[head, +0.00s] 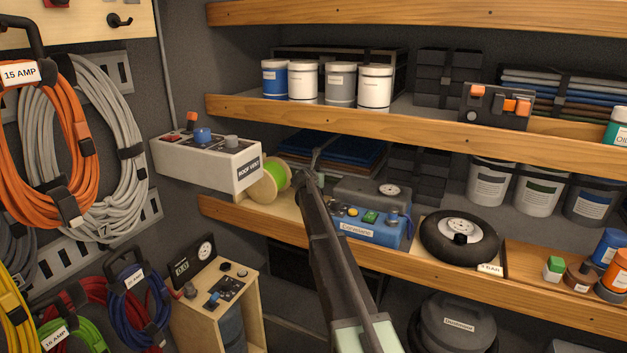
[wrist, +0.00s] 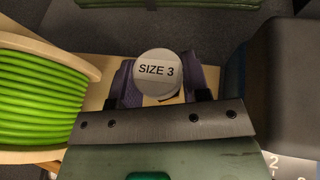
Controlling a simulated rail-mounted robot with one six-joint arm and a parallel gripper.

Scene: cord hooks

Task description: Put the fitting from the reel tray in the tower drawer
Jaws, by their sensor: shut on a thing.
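The fitting (wrist: 157,72) is a round grey piece marked "SIZE 3" in the wrist view. My gripper (wrist: 162,85) is shut on it, with one dark finger on each side. In the head view my gripper (head: 314,174) is at the lower shelf, just right of the green reel (head: 271,182); the fitting is too small there to make out well. The reel also shows at the left of the wrist view (wrist: 45,88). The pale wooden reel tray (head: 288,208) lies under this area. No tower drawer is clearly identifiable; dark stacked units (head: 415,172) stand behind on the lower shelf.
A blue and grey device (head: 370,230) is close on the right of my gripper. A white labelled switch box (head: 207,163) is to the left, and a black wheel (head: 459,238) is farther right. The upper shelf edge (head: 400,128) runs above.

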